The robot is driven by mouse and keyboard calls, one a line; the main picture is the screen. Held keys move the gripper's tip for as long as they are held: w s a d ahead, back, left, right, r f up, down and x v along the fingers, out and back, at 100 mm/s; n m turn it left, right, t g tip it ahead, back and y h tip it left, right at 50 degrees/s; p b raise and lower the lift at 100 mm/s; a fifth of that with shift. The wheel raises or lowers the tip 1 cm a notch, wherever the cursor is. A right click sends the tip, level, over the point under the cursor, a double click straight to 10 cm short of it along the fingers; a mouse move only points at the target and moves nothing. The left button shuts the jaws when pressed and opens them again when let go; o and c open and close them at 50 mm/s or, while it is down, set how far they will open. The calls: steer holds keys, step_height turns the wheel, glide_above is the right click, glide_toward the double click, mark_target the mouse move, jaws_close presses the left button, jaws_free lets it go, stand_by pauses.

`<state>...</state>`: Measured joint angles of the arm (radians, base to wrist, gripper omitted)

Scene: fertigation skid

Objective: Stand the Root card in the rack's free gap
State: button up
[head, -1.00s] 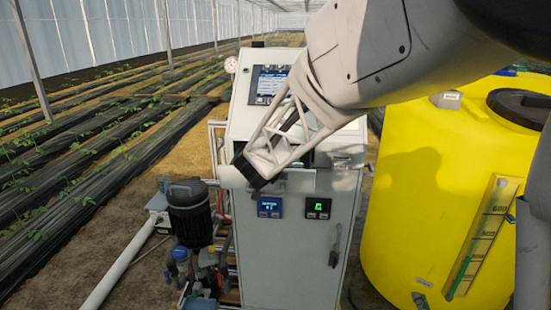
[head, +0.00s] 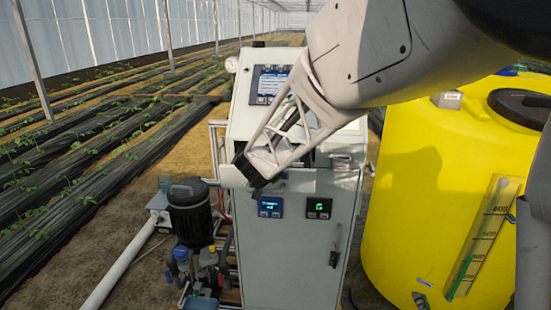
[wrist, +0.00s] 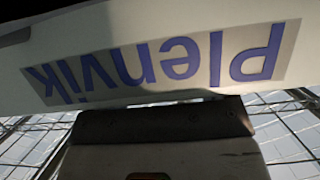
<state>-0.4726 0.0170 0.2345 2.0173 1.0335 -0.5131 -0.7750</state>
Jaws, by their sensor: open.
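My gripper (head: 252,172) hangs in front of the upper front of a pale cabinet (head: 292,240), above its two small displays. Its pale lattice body ends in a dark tip; the space between its fingers is not clear in the head view. In the wrist view, a pale surface with an upside-down blue "Plenvik" label (wrist: 165,65) fills the upper part, with a dark bar below it. I cannot make out the Root card, the rack or its free gap in either view; my arm and gripper cover part of the cabinet's top.
A large yellow tank (head: 420,190) stands close on the right. A dark pump (head: 190,210) and a white pipe (head: 120,270) are at the left. A screen (head: 268,82) sits on the cabinet's upper face, and a handle (head: 335,245) is on its door.

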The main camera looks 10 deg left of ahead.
steer(key=f, duration=0.2)
steer(key=shift+s+f, duration=0.3)
steer(key=shift+s, duration=0.05)
steer(key=shift+v, duration=1.15)
steer(key=s+r, duration=0.4)
steer(key=shift+s+r, duration=0.2)
steer(key=shift+s, duration=0.05)
steer(key=shift+r, duration=0.1)
